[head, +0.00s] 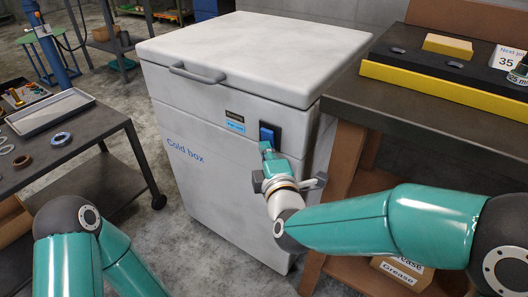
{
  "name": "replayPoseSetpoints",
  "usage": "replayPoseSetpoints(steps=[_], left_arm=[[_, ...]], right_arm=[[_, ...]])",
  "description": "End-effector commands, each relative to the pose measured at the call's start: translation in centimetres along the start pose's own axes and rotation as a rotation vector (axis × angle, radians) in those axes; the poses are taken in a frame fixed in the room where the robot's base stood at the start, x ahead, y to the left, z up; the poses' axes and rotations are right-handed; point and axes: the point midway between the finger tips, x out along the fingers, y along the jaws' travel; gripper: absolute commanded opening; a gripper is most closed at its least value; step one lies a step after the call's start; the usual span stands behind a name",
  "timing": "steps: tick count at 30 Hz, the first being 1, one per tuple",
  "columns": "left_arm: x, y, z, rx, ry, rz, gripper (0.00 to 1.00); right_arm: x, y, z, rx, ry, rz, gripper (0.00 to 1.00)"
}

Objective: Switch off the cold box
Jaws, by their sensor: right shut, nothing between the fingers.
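The cold box (215,195) is a white chest with its lid (260,52) closed and a grey handle on the lid's front. A blue switch (267,134) in a black plate sits at the upper right of its front. A small display and a blue label (235,126) are left of the switch. My right gripper (266,147) is shut and empty, its tip just below the switch, partly overlapping its lower edge; I cannot tell if it touches. My left arm shows at the lower left, but its gripper is out of view.
A cart (93,150) with a grey tray (50,112) and several rings stands left of the cold box. A dark workbench (420,106) with a yellow-edged rack stands close on the right. A Grease box (402,270) is on the shelf below.

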Motion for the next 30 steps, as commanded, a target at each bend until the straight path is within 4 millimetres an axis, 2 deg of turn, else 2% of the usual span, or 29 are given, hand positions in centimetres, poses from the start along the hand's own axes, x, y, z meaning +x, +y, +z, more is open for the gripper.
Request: replayPoseSetpoints(steps=[1, 5, 12, 21, 25, 30], left_arm=[[0.0, 0.0, 0.0, 0.0, 0.0, 0.0, 0.4], [0.0, 0.0, 0.0, 0.0, 0.0, 0.0, 0.4], [0.0, 0.0, 0.0, 0.0, -0.001, 0.0, 0.4], [-1.1, 0.4, 0.0, 0.0, 0.0, 0.0, 0.4], [-1.3, 0.5, 0.0, 0.0, 0.0, 0.0, 0.4], [-1.4, 0.5, 0.0, 0.0, 0.0, 0.0, 0.4]], right_arm=[[0.1, 0.3, 0.6, 0.008, -0.016, 0.007, 0.0], [-0.1, 0.1, 0.1, 0.007, -0.013, 0.008, 0.0], [-1.6, -1.1, -2.9, -0.002, 0.004, 0.0, 0.0], [-8.0, -2.2, -2.8, -0.004, 0.004, -0.002, 0.0], [-9.9, -2.6, -2.8, -0.004, 0.006, -0.001, 0.0], [-11.2, -2.9, -2.7, -0.002, 0.004, 0.001, 0.0]])
